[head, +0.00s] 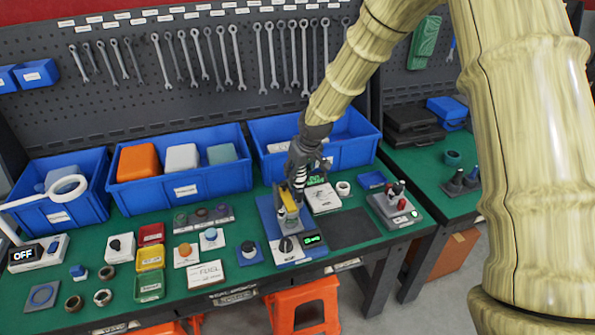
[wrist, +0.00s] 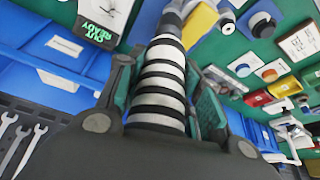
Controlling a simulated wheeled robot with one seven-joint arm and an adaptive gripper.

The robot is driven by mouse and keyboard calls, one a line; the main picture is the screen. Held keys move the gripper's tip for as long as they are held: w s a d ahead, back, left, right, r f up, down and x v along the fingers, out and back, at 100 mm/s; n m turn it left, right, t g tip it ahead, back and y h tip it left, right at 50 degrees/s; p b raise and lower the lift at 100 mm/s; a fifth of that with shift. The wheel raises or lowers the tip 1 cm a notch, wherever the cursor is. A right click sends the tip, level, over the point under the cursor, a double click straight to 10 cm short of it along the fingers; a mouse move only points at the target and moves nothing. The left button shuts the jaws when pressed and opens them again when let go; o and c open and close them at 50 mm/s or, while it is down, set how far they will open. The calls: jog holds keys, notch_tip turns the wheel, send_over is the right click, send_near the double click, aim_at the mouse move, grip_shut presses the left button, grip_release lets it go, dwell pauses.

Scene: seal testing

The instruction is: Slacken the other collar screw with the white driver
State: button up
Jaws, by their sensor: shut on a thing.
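My gripper (head: 306,158) is above the blue test rig (head: 268,214) on the green bench, pointing down. In the wrist view my gripper (wrist: 165,95) is shut on the white driver (wrist: 163,78), whose handle has white and black bands. The driver's far end reaches toward the yellow part (head: 288,200) of the rig. That part also shows in the wrist view (wrist: 200,24). The collar and its screws are hidden or too small to make out, so I cannot tell whether the tip touches a screw.
A tool stand (head: 397,208) with upright tools is right of the rig. Blue bins (head: 190,187) line the back. A knob block (head: 248,252) and coloured trays (head: 150,258) lie to the left. A dark mat (head: 352,228) lies clear between rig and stand.

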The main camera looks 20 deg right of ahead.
jog(key=shift+f+b, duration=0.35)
jog(key=shift+f, duration=0.4)
dwell(0.8)
jog(key=shift+s+f, duration=0.1)
dwell(0.7)
dwell(0.8)
jog(key=shift+r+p, duration=0.8)
jog(key=shift+r, duration=0.15)
jog(key=shift+r+p, duration=1.8)
jog(key=shift+r, duration=0.95)
jog(key=shift+f, duration=0.1)
